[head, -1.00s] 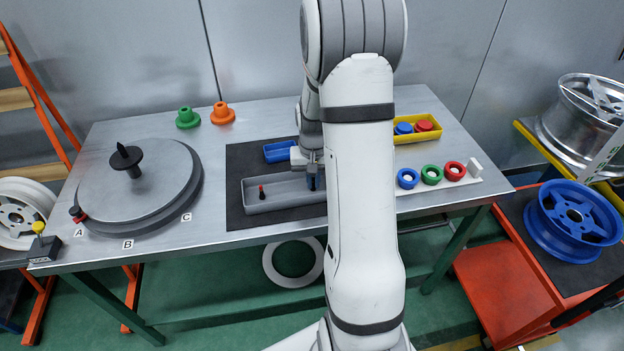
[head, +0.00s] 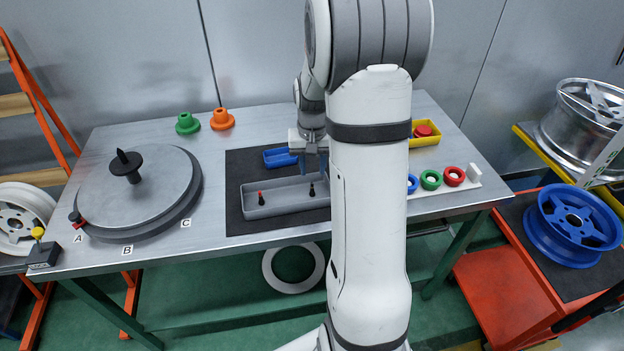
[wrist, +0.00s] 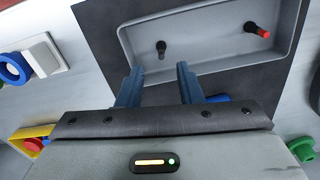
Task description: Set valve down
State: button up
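The long grey tray (head: 285,209) lies on the dark mat and holds two small valves. A black valve (head: 311,190) stands at its right part, apart from my gripper; it also shows in the wrist view (wrist: 161,48) just beyond the fingertips. A red-topped black valve (head: 261,199) stands at the left part of the tray, also in the wrist view (wrist: 260,32). My gripper (head: 313,172) is above the tray's back side, fingers pointing down. In the wrist view its two blue fingers (wrist: 157,70) are spread with nothing between them.
A small blue bin (head: 279,158) sits behind the tray. A yellow bin (head: 428,138) and a white rack of coloured rings (head: 431,180) are on the right. A turntable with a black spindle (head: 128,165) is on the left. Green (head: 187,123) and orange (head: 222,119) parts stand behind.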

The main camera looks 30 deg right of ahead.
aim_at(312, 184)
jog(key=s+a+r+n+t, duration=0.1)
jog(key=s+a+r+n, duration=0.2)
jog(key=s+a+r, duration=0.75)
jog(key=s+a+n+t, duration=0.1)
jog(key=s+a, duration=0.3)
jog(key=s, duration=0.4)
jog(key=shift+s+a+r+n+t, duration=0.2)
jog(key=shift+r+n+t, duration=0.1)
jog(key=shift+r+n, duration=0.1)
jog(key=shift+d, duration=0.1)
